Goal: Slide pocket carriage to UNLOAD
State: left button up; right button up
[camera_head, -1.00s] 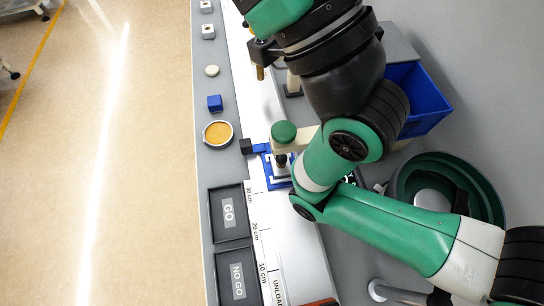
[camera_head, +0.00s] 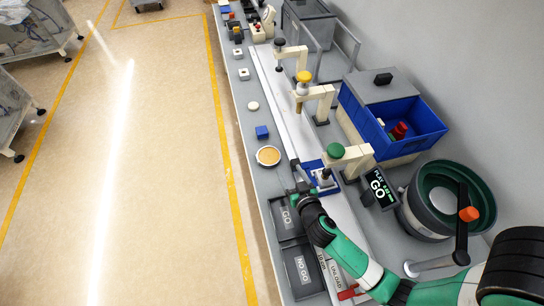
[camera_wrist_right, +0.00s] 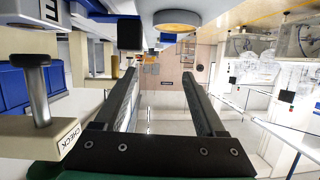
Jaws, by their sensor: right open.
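The pocket carriage (camera_head: 320,178), a blue block with a pale top, sits on the white rail under the green-knobbed post. The UNLOAD label (camera_head: 337,274) is at the rail's near end, beyond a centimetre scale. The carriage's black square knob (camera_wrist_right: 130,33) shows in the right wrist view, ahead of the left fingertip. My right gripper (camera_head: 297,178) is low over the bench, left of the carriage and just beyond the GO tray. Its two fingers (camera_wrist_right: 160,75) are spread with nothing between them. My left gripper is not in view.
GO (camera_head: 286,218) and NO GO (camera_head: 304,268) trays lie along the near left edge. An orange round dish (camera_head: 268,156) and blue cube (camera_head: 262,132) sit beyond them. A green-knobbed post (camera_head: 350,156), blue bin (camera_head: 410,125) and green bowl feeder (camera_head: 440,205) stand to the right.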

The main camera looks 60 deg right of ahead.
aim_at(295, 160)
jog(key=shift+g, duration=0.5)
jog(key=s, duration=0.1)
jog(key=s+d, duration=0.1)
jog(key=s, duration=0.1)
jog(key=s+d, duration=0.1)
jog(key=shift+s+f+p, duration=0.25)
jog(key=shift+f+p, duration=0.15)
jog(key=shift+w+d+f, duration=0.1)
jog(key=shift+w+f, duration=0.1)
jog(key=shift+w, duration=0.1)
jog(key=b+x, duration=0.2)
jog(key=x, duration=0.9)
jog(key=shift+w, duration=0.15)
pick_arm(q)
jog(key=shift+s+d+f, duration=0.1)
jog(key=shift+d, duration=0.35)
pick_arm(e)
grip_shut()
